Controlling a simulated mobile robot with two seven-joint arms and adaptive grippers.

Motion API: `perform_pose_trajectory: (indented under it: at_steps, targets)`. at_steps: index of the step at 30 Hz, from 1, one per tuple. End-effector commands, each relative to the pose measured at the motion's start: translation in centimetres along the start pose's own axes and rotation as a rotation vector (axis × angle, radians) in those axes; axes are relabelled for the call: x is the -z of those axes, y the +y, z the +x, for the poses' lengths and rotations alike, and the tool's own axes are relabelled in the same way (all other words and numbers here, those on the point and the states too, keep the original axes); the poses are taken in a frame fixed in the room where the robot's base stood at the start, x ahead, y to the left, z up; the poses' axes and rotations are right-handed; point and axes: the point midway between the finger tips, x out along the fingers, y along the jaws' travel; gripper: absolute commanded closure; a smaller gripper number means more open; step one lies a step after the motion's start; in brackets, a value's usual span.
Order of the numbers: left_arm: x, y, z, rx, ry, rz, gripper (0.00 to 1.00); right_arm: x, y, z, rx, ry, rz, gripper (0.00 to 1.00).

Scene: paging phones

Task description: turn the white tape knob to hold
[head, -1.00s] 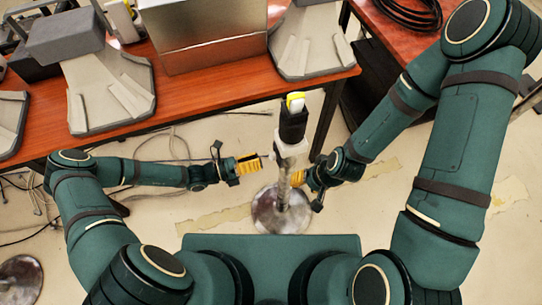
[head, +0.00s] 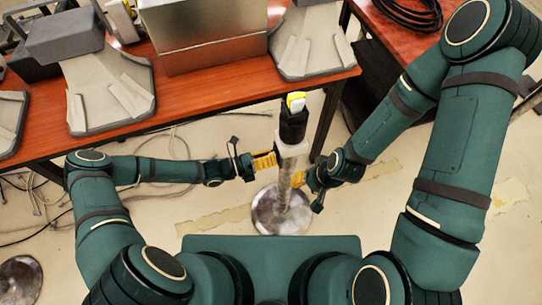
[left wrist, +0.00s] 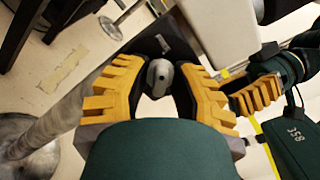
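The knob (left wrist: 160,76), pale grey-white and rounded, sits on a dark panel between the two yellow fingers of my left gripper (left wrist: 161,66) in the left wrist view. The fingers are spread, one on each side, and a gap to the knob seems to show. In the head view the left gripper (head: 265,160) is at the left side of the white housing (head: 292,149) on the stand, and hides the knob. My right gripper (head: 298,179) is at the right side of the stand, lower down; its finger opening is unclear. It also shows in the left wrist view (left wrist: 257,96).
The stand has a black top (head: 293,122) with a yellow and white piece (head: 296,101), and a round metal base (head: 281,211) on the floor. A red-brown table (head: 215,103) with grey equipment stands behind. Cables (head: 172,143) lie on the floor.

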Motion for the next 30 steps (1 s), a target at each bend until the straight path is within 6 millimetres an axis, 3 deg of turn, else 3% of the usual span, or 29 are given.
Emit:
perform_pose_trajectory:
  at_steps: [11, 30]
  targets:
    - [0.0, -0.1, 0.0, 0.001, 0.001, 0.087, 1.0, -0.1, -0.2, -0.6, 0.0, -0.003, 0.0, 0.57]
    - [0.0, -0.1, 0.0, 0.0, 0.002, 0.649, 1.0, 0.3, -1.2, -3.2, -0.001, 0.001, 0.005, 0.57]
